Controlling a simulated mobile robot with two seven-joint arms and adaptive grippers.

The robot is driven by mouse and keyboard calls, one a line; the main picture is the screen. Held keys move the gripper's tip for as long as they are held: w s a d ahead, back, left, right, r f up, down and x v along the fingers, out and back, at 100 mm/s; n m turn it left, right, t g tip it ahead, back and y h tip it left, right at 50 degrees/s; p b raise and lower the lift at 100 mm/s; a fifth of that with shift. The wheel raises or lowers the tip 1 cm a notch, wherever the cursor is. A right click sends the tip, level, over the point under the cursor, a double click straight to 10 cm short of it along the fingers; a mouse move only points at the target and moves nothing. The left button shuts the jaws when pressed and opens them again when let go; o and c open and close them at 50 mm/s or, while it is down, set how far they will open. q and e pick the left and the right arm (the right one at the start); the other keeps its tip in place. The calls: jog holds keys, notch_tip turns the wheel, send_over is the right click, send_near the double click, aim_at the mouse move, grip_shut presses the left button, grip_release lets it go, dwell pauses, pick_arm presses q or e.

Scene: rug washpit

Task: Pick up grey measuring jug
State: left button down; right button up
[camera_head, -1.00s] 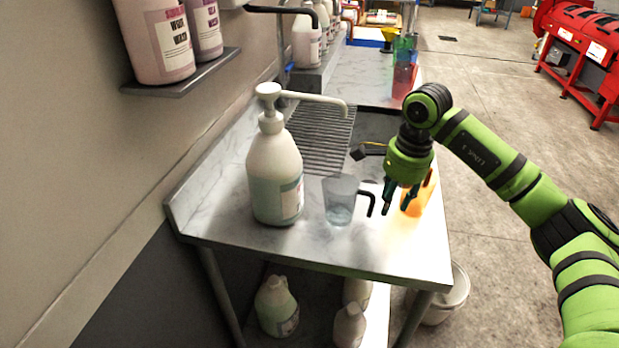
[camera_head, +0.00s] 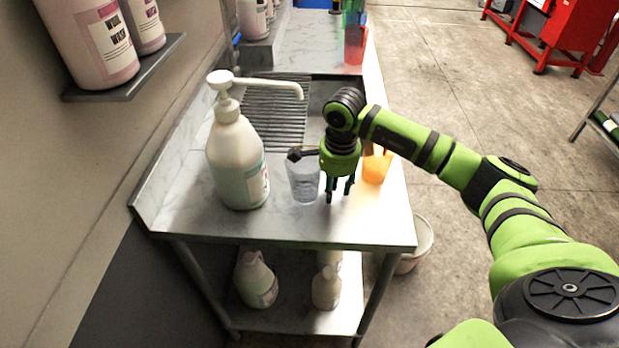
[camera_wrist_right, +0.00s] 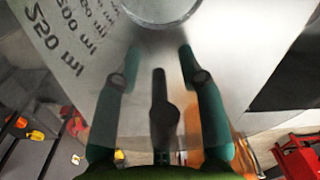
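The grey measuring jug (camera_head: 303,182), a clear greyish cup, stands upright on the marble-look counter, right of a large pump bottle (camera_head: 238,165). My right gripper (camera_head: 339,192) points down close at the jug's right side and hides its handle in the head view. In the right wrist view the jug's wall with volume marks (camera_wrist_right: 72,40) fills the upper left. Its dark handle (camera_wrist_right: 160,110) shows between the two spread teal fingers of the gripper (camera_wrist_right: 158,55). I cannot tell whether the fingers touch it. My left gripper is not in view.
An orange jug (camera_head: 376,166) stands just right of my right gripper. A red jug (camera_head: 355,45) stands farther back. A drain grate (camera_head: 275,110) lies behind the pump bottle. The counter's front strip (camera_head: 300,228) is clear. Bottles (camera_head: 256,280) sit on the lower shelf.

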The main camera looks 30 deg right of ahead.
jog(key=c, duration=0.3)
grip_shut()
jog(key=shift+r, duration=0.25)
jog(key=shift+w+r+b, duration=0.1)
jog(key=shift+r+b, duration=0.55)
jog(key=shift+r, duration=0.45)
jog(key=s+d+r+b, duration=0.4)
jog(key=s+d+r, duration=0.3)
jog(key=s+r, duration=0.1)
jog(key=shift+s+r, duration=0.2)
jog(key=shift+s, duration=0.55)
dwell(0.6)
